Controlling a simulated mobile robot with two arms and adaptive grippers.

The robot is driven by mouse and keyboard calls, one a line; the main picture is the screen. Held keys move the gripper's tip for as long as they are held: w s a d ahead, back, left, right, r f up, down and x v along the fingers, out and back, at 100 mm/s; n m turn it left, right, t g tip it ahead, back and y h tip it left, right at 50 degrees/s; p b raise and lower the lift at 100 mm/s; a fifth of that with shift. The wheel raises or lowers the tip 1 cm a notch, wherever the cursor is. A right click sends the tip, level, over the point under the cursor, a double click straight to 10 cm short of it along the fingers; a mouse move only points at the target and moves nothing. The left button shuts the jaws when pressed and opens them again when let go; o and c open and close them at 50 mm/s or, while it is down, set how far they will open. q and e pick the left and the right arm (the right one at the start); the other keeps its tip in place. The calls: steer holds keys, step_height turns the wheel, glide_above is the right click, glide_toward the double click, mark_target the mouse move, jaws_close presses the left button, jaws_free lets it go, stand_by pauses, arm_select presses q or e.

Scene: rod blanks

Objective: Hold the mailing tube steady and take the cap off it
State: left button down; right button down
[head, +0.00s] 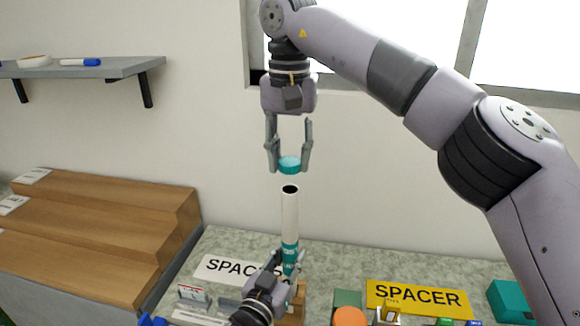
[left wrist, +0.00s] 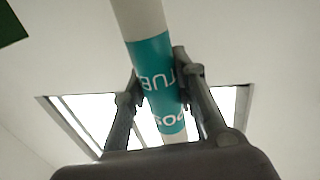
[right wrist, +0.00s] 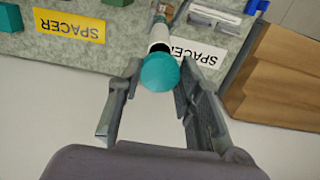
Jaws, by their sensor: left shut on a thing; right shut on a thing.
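The white mailing tube (head: 290,213) with a teal printed band stands upright over the bench, its dark open mouth facing up. My left gripper (head: 280,272) is shut on its lower part at the band; the left wrist view shows the tube (left wrist: 152,62) between both fingers. The teal cap (head: 290,163) is off the tube, a small gap above its mouth. My right gripper (head: 289,158) points down from above and is shut on the cap. The tube's foot is hidden by my left gripper.
A white SPACER sign (head: 235,268) and a yellow SPACER sign (head: 417,298) are on the speckled bench (head: 335,262). An orange round piece (head: 350,317) and a teal box (head: 508,300) are at the right. Wooden steps (head: 110,225) stand left, below a wall shelf (head: 85,69).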

arm_select(q)
steer(key=c, duration=1.2)
jaws_free()
steer(key=v, duration=1.2)
